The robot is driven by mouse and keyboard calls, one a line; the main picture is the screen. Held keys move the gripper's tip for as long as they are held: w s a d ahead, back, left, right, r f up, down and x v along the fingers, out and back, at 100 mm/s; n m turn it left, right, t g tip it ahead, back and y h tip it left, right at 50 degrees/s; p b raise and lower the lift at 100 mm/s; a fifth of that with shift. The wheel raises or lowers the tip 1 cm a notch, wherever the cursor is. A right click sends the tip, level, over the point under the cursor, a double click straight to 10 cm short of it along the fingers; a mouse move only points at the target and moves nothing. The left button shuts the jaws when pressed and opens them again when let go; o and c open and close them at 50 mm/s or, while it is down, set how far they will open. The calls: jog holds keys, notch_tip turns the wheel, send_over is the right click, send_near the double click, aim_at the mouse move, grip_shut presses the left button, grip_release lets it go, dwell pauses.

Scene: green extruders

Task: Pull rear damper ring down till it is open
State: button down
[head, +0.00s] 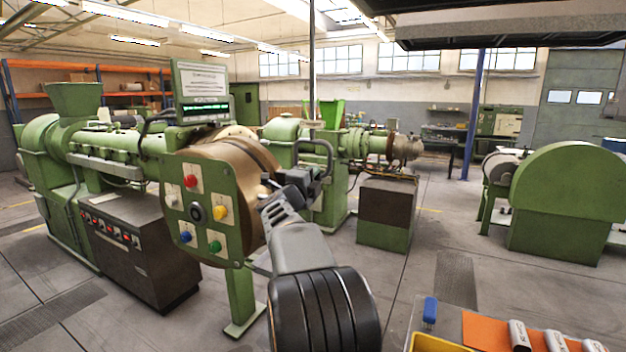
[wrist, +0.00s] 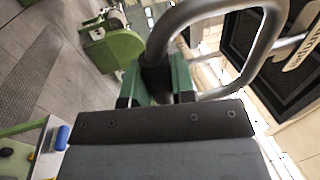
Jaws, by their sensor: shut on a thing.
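The damper ring (head: 329,158) is a dark rounded loop at the lower end of a thin vertical rod (head: 312,70) in the head view. In the wrist view the ring (wrist: 160,38) is a thick grey tube loop that rises above my jaws. My gripper (head: 302,182) is shut on the lower part of the ring. The jaws (wrist: 158,90) hide the gripped stretch in the wrist view. I cannot read from these frames whether the damper is open.
A green control panel with coloured buttons (head: 208,212) stands close left of my arm. A dark hood (head: 510,30) hangs at upper right. A bench with an orange mat (head: 485,332) and a yellow bin (head: 438,343) is at lower right. Open floor lies right of centre.

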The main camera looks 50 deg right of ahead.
jog(key=shift+f, duration=0.4)
jog(key=c, duration=1.4)
grip_release()
jog(key=o, duration=0.4)
jog(key=shift+r, duration=0.1)
jog(key=shift+o, duration=0.2)
jog(key=shift+a, duration=0.1)
jog(key=b+v, duration=0.3)
jog(key=v, duration=1)
jog(key=shift+s+a+b, duration=0.15)
jog(key=shift+a+b, duration=0.15)
